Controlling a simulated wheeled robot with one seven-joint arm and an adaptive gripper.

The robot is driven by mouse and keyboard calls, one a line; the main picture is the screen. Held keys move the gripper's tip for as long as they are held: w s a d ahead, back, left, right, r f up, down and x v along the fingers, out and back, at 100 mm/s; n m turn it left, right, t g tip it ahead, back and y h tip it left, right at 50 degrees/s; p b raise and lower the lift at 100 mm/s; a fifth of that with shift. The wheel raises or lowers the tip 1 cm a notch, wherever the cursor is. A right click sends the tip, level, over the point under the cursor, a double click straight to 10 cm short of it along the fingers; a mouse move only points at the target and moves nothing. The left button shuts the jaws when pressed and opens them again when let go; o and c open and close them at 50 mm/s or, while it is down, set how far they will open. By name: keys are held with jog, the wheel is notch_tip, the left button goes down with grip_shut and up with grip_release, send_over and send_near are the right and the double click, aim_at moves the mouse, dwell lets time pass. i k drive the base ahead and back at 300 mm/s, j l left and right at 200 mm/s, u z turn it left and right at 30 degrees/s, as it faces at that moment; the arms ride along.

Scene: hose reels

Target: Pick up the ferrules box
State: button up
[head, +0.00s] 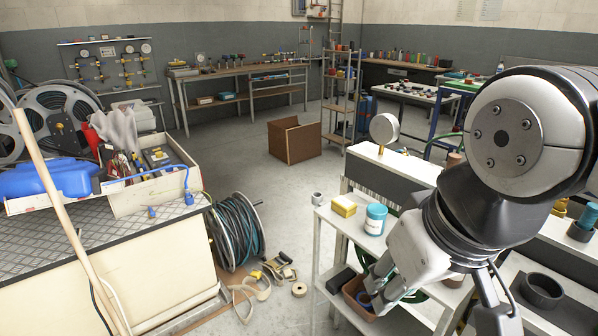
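I cannot tell for sure which thing is the ferrules box, as no label is readable. A small yellow box (344,206) sits on the top of the white shelf unit, just left of a white and teal tub (376,219). My arm comes in from the right and reaches down over the right part of this unit.
A small grey fitting (317,198) stands left of the yellow box, and a round gauge (384,129) rises behind. A hose reel (236,232) and loose straps lie on the floor to the left. A workbench (100,250) fills the left. Floor around the brown carton (294,140) is open.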

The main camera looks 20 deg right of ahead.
aim_at(341, 204)
jog(key=l+z, duration=0.25)
jog(key=i+j+z, duration=0.4)
jog(key=z, duration=0.2)
jog(key=i+j+z, duration=0.15)
jog(key=j+z, duration=0.15)
jog(key=j, duration=0.15)
jog(key=i+j+z, duration=0.1)
jog(key=j+z, duration=0.85)
jog(key=j, duration=0.2)
jog(key=i, duration=0.05)
